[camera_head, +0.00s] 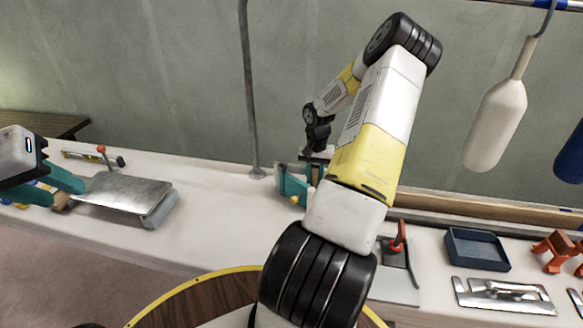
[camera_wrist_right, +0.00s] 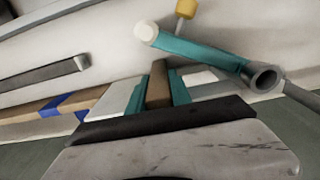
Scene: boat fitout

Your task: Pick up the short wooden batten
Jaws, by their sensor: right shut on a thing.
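The short wooden batten (camera_wrist_right: 157,84) is brown and stands between the two teal fingers of my right gripper (camera_wrist_right: 158,92) in the right wrist view. The fingers are shut on it. Its lower part is hidden by the gripper body. In the head view my right gripper (camera_head: 316,164) is mostly behind my own arm, near the back of the white bench, and I cannot make out the batten there. My left gripper (camera_head: 55,184) is at the left edge of the head view, with its teal fingers apart, above the bench near a metal plate.
A teal tool with a yellow knob (camera_wrist_right: 205,52) lies close beyond my right gripper. A longer wooden piece with blue bands (camera_wrist_right: 40,110) is beside it. A pole (camera_head: 249,90), a blue tray (camera_head: 477,250), a hanging white fender (camera_head: 496,122) and a metal plate (camera_head: 122,191) stand around.

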